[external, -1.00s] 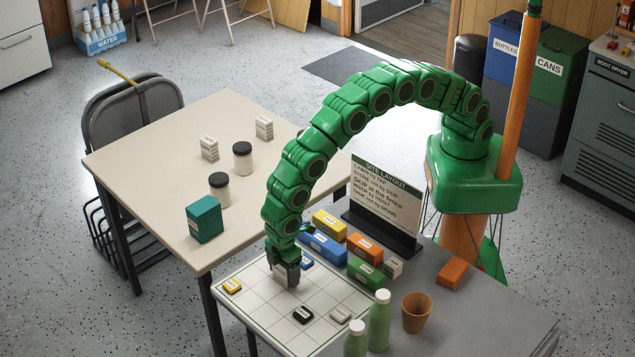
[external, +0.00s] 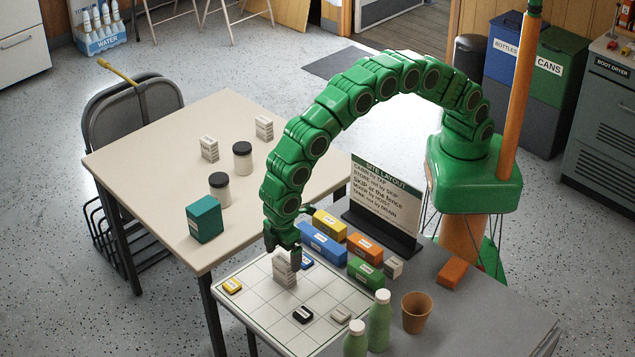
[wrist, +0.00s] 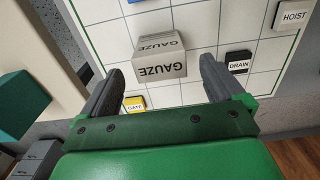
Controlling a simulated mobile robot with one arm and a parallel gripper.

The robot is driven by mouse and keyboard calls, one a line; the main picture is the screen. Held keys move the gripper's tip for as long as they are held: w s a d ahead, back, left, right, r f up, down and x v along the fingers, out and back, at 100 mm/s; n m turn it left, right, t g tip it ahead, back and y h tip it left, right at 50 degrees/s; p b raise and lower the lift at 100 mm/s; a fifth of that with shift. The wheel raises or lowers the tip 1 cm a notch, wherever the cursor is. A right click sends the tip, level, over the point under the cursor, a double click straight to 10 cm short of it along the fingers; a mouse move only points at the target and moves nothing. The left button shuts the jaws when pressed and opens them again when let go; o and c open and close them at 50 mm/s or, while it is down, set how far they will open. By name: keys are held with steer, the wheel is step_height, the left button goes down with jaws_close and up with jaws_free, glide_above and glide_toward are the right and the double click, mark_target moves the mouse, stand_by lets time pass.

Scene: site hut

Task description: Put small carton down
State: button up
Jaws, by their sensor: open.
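The small carton (external: 284,272) is white with grey print and stands upright on the white gridded board (external: 258,305). In the wrist view the carton (wrist: 160,58) reads GAUZE and lies just beyond the fingertips, in line with the gap between them. My gripper (external: 283,251) is open, close above the carton at its top. In the wrist view its two dark fingers (wrist: 162,66) are spread wide with visible space on both sides of the carton. The carton's lower part meets the board with no gap that I can see.
On the board are a yellow GATE tile (external: 231,286), a black DRAIN tile (external: 303,314), a white tile (external: 340,315) and a blue tile (external: 306,262). Coloured blocks (external: 323,245), green bottles (external: 379,322), a cup (external: 416,312) and a sign (external: 384,200) stand right.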

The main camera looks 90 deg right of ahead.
step_height(320, 180, up, 6)
steer(key=shift+f, duration=0.15)
steer(key=shift+d, duration=0.1)
steer(key=s+d+r+m, duration=0.1)
steer(key=s+d+r, duration=0.3)
steer(key=d, duration=0.5)
steer(key=s+d+r+m, duration=0.2)
steer(key=d+r, duration=0.5)
steer(key=d, duration=0.3)
steer(key=s+d+r+m, duration=0.1)
steer(key=s+d+r, duration=0.3)
steer(key=d, duration=0.5)
steer(key=s+d+r+m, duration=0.1)
steer(key=s+d, duration=0.5)
steer(key=s, duration=0.4)
steer(key=s+d+r+m+g, duration=0.1)
steer(key=s+d+m, duration=0.1)
steer(key=s+d, duration=0.4)
steer(key=s+d+r+m, duration=0.2)
steer(key=s+d, duration=0.4)
steer(key=s, duration=0.8)
steer(key=shift+s+d+g, duration=0.2)
steer(key=shift+d+g, duration=0.2)
steer(key=shift+o, duration=0.5)
